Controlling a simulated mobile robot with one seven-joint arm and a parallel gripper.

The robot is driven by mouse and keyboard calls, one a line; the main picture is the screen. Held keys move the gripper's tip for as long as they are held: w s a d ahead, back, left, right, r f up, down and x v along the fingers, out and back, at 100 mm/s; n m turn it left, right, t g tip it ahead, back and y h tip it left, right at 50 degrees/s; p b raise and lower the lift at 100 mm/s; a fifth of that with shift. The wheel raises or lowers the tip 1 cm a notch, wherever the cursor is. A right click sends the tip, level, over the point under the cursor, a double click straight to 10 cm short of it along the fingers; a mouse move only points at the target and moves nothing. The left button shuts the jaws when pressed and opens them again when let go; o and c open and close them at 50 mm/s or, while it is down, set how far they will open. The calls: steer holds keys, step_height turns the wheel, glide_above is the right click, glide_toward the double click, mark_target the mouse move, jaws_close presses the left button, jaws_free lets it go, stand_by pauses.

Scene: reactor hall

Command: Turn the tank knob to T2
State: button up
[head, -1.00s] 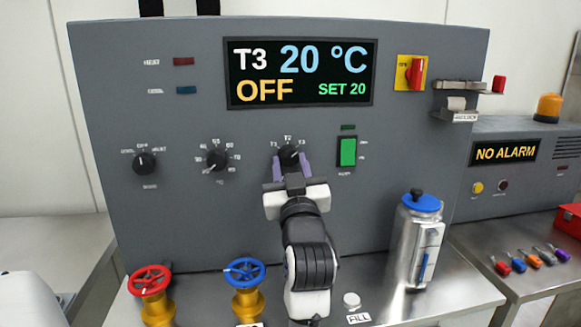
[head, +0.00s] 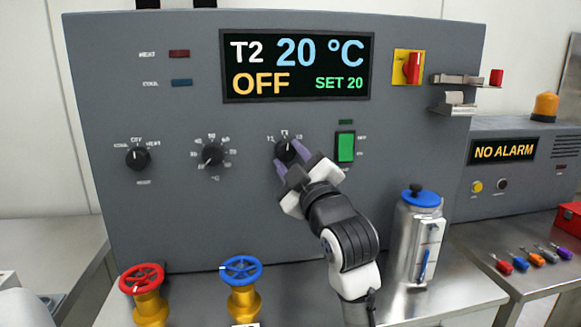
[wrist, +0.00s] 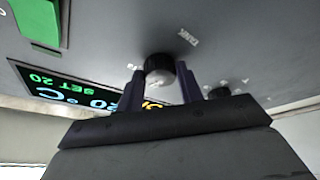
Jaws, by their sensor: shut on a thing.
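The tank knob (head: 286,149) is a round black knob on the grey panel, under marks for T1, T2 and T3. The display (head: 297,66) above it reads T2, 20 °C, OFF and SET 20. My gripper (head: 291,160) is at the knob with its purple fingers on either side, and it is shut on the knob. In the wrist view the knob (wrist: 159,70) sits between the two fingers. The fingers hide part of the knob and its pointer in the head view.
A mode knob (head: 138,157) and a temperature knob (head: 212,155) are to the left. A green switch (head: 345,147) is close on the right. Red (head: 142,278) and blue (head: 241,270) valve wheels and a metal canister (head: 419,238) stand below.

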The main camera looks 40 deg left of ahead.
steer(key=shift+w+d+r+n+g+b, duration=0.1)
steer(key=shift+n+g+b, duration=0.25)
steer(key=shift+n, duration=0.65)
steer(key=o, duration=1)
steer(key=b+v, duration=0.3)
steer(key=v, duration=1)
steer(key=shift+d, duration=0.35)
steer(key=shift+a, duration=0.1)
